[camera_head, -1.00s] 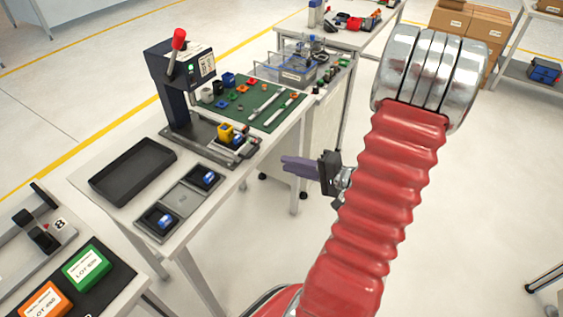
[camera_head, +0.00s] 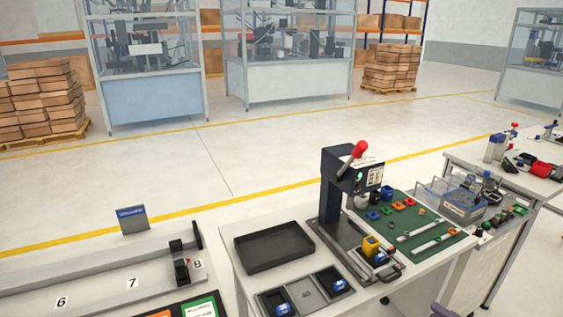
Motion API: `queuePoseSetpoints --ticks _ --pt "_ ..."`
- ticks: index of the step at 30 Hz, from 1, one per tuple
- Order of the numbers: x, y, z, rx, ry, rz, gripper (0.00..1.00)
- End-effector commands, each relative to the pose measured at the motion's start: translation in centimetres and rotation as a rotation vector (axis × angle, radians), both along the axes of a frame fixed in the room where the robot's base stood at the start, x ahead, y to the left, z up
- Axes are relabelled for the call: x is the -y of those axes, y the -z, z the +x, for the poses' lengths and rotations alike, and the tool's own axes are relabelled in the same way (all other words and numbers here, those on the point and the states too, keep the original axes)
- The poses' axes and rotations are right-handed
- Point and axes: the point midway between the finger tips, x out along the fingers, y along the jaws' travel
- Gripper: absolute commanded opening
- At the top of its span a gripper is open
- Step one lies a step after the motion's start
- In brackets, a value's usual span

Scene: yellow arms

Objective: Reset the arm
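Only a small purple piece of my gripper (camera_head: 443,311) shows, at the bottom edge right of centre. It is in front of the workbench's near side, and the rest of my gripper is out of the picture. Whether the fingers are open or shut is hidden. My red-sleeved arm does not show in this view now.
A white workbench (camera_head: 236,262) holds a dark press (camera_head: 333,190) with a red-knobbed lever, an empty black tray (camera_head: 273,246), a two-pocket fixture with blue parts, and a green mat (camera_head: 420,226). A rail with numbers (camera_head: 95,280) is at left. Open floor lies behind.

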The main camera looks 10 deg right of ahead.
Motion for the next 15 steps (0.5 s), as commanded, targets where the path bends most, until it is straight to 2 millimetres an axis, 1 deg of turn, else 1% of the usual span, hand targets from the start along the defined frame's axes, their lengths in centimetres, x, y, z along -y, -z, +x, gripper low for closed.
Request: queuePoseSetpoints --ticks 4,7,12,15 --pt "0.0 0.3 -0.1 -0.028 0.015 0.060 0.17" --pt "-0.8 1.2 -0.5 -0.089 0.003 0.130 0.17" --pt "-3.6 3.4 -2.4 -0.250 -0.057 0.251 0.17" --pt "-5.3 3.9 -3.5 -0.349 -0.102 0.279 0.17"
